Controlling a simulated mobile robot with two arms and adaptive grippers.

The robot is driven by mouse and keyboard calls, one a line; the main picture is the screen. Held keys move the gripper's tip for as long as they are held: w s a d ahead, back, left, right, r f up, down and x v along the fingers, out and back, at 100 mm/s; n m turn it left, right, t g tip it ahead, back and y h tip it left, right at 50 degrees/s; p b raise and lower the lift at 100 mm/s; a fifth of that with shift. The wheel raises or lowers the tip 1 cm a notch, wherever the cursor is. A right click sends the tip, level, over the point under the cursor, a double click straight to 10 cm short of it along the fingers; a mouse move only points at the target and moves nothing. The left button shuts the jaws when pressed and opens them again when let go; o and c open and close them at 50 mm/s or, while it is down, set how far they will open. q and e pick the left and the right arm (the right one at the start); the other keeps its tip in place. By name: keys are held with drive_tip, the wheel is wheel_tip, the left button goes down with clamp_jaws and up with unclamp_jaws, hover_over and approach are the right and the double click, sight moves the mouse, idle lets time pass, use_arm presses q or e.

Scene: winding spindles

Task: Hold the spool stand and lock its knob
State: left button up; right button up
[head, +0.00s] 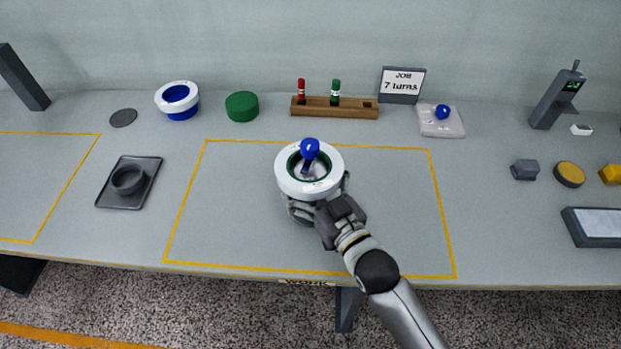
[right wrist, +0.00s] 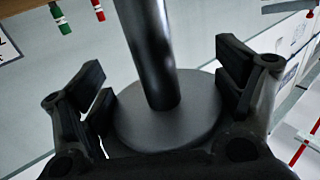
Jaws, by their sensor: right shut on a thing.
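The spool stand stands inside the yellow outline at the middle of the table, topped by a white ring with a green inner rim (head: 325,187). Its blue knob (head: 310,149) sticks up at the centre of the ring. My right gripper (head: 320,206) reaches in from the lower right, just under the ring, and is shut on the stand. In the right wrist view, the stand's dark post (right wrist: 151,55) rises from a round dark disc (right wrist: 165,125) between the fingers (right wrist: 163,72). The ring hides most of the stand in the head view. My left gripper is not in view.
Behind stand a wooden rack (head: 350,112) with red and green pegs, a "7 turns" sign (head: 402,85) and a pale block (head: 440,128) with a blue ball. A blue-white spool (head: 177,96), green cylinder (head: 242,106) and dark tray (head: 148,190) are left. The outlined area around the stand is clear.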

drive_tip(key=shift+f+b, duration=0.3)
drive_tip(key=shift+f, duration=0.2)
idle(0.7)
